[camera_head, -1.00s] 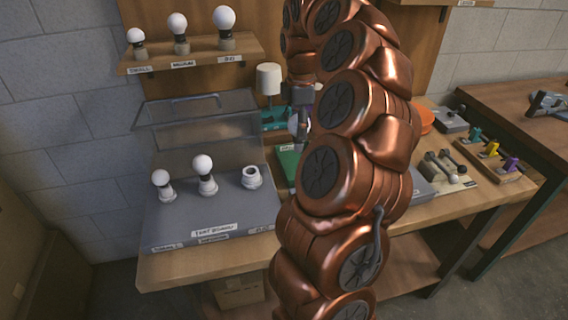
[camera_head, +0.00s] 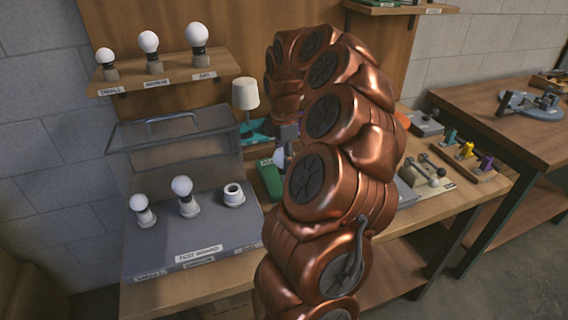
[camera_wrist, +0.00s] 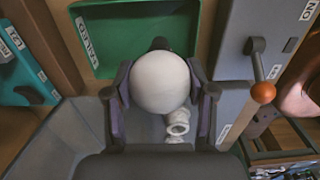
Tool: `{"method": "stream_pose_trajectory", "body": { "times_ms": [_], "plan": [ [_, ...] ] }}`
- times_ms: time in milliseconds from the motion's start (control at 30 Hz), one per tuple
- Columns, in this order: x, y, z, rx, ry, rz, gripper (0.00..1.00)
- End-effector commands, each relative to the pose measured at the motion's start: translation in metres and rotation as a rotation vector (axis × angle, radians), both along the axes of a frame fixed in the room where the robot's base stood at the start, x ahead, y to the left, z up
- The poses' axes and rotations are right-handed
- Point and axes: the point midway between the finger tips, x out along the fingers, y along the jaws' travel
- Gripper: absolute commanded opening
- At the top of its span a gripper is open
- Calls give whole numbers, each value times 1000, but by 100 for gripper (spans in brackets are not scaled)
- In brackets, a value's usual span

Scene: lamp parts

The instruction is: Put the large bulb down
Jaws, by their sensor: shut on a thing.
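My gripper (camera_wrist: 160,88) is shut on the large bulb (camera_wrist: 160,82), a round white globe that fills the space between its fingers in the wrist view. In the head view the bulb (camera_head: 280,158) is a small pale shape just above and beside the green tray (camera_head: 268,182), partly hidden by my arm. In the wrist view the green tray (camera_wrist: 112,52), with a label that seems to read FAILED, lies beyond the bulb. I cannot tell whether the bulb touches anything.
The grey test board (camera_head: 160,235) carries two bulbs and one empty white socket (camera_head: 233,194). A lever box (camera_wrist: 245,25) with an orange knob (camera_wrist: 263,92) is right in the wrist view. A lamp (camera_head: 245,93) stands behind. The shelf (camera_head: 165,76) holds three bulbs.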

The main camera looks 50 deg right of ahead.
Motion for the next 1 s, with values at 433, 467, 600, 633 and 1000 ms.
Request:
{"method": "stream_pose_trajectory", "body": {
  "times_ms": [433, 467, 600, 633, 1000],
  "plan": [
    [0, -1, -26, 0, -1, -2, 30],
    [0, -1, -27, 0, -1, -2, 30],
    [0, -1, -30, 0, -1, -2, 30],
    [0, -1, -30, 0, -1, -2, 57],
    [0, -1, -29, 0, -1, -2, 81]
  ]
}}
